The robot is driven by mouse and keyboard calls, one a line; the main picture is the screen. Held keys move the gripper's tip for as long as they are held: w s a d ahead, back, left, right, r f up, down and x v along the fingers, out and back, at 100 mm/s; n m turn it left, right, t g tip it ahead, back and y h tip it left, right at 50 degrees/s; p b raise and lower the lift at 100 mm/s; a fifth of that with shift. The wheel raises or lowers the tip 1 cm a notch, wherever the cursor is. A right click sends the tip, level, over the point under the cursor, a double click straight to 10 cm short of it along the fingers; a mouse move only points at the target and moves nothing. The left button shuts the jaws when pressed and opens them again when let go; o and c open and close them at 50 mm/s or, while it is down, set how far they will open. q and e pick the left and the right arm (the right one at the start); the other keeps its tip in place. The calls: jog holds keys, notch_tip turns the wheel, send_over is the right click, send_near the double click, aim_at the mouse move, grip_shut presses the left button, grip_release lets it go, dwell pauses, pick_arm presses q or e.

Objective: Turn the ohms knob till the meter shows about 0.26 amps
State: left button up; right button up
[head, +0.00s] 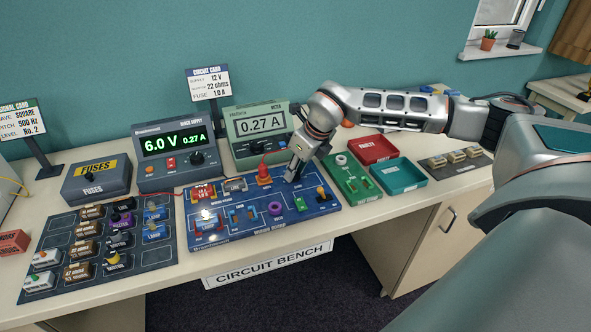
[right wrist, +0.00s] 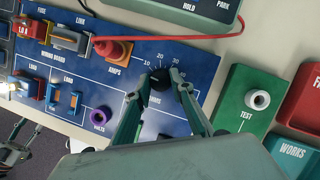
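The ohms knob (right wrist: 160,79) is a small black knob on the blue circuit board (head: 331,205), with a scale marked 10, 20, 30 around it. My right gripper (head: 291,178) reaches down over it; in the right wrist view its fingertips (right wrist: 162,82) are closed on either side of the knob. The fingers hide the knob in the head view. The green meter (head: 260,124) behind the board reads 0.27 A. The bench supply (head: 172,143) reads 6.0 V and 0.27 A.
A red plug (head: 263,174) with a red lead stands left of my right gripper. The green test board (head: 351,181) is close on the right, with red (head: 372,149) and teal (head: 400,176) trays beyond. A dark parts tray (head: 75,232) lies at left.

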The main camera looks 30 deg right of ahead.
jog(key=shift+m+b, duration=0.3)
jog(key=o, duration=1.1)
jog(key=v, duration=1.2)
jog(key=shift+s+a, duration=0.1)
jog(key=shift+a, duration=0.05)
